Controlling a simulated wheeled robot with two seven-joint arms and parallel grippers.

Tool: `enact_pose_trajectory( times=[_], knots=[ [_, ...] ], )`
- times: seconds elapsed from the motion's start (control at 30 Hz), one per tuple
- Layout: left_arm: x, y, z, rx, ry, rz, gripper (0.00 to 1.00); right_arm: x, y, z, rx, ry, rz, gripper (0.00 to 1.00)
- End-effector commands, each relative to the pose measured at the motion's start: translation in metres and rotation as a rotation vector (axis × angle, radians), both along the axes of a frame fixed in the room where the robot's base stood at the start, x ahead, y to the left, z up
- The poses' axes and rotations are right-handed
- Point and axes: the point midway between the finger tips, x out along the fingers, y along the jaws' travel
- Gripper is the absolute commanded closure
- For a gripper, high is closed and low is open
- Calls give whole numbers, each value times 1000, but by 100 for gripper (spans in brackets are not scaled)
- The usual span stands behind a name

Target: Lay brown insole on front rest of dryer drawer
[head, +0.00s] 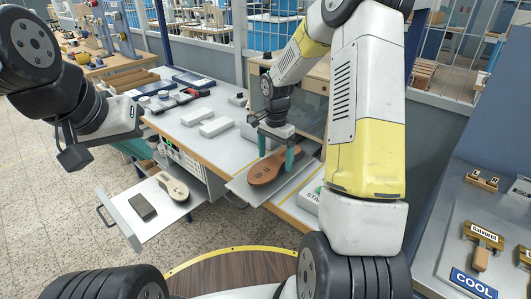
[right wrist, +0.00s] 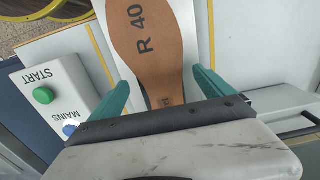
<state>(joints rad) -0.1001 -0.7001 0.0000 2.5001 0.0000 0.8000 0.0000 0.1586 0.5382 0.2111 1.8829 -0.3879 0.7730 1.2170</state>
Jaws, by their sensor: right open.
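The brown insole (head: 268,168), marked "R 40", lies flat on a light metal plate (head: 248,195) at the press. It also shows in the right wrist view (right wrist: 150,45). My right gripper (head: 279,160) is open over its narrower end, with one teal finger (right wrist: 113,98) on each side and gaps between fingers and insole. The dryer drawer (head: 145,232) is pulled out at the left. A dark grey rest (head: 142,206) on it is bare; a beige insole (head: 172,187) lies behind. My left gripper (head: 138,149) is left of the worktable, behind its wrist; its jaw opening is unclear.
A control box with START and MAINS buttons (right wrist: 55,95) stands beside the plate. White blocks (head: 214,127) and tools lie on the worktable. The dryer's control panel (head: 182,158) is behind the drawer. A grey table with stamps (head: 484,234) stands at right.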

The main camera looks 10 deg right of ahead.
Motion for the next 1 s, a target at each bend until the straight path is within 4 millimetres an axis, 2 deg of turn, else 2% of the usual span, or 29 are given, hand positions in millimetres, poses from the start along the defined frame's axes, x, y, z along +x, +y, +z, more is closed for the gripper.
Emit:
enact_pose_trajectory(
  times=[0.13,0.17,0.5,0.53,0.8,1.0],
  knots=[
    [0,0,0,0,0,0,100,0,0,0,0,0,0,8],
    [0,0,0,0,0,0,100,0,0,0,0,0,0,12],
    [0,0,0,0,0,0,100,0,0,1,-1,-1,0,79],
    [0,0,0,0,0,0,100,0,0,1,-1,-1,0,82],
    [0,0,0,0,0,0,100,0,0,3,-1,-2,0,83],
    [0,0,0,0,0,0,100,1,0,20,-1,-4,-1,83]
  ],
)
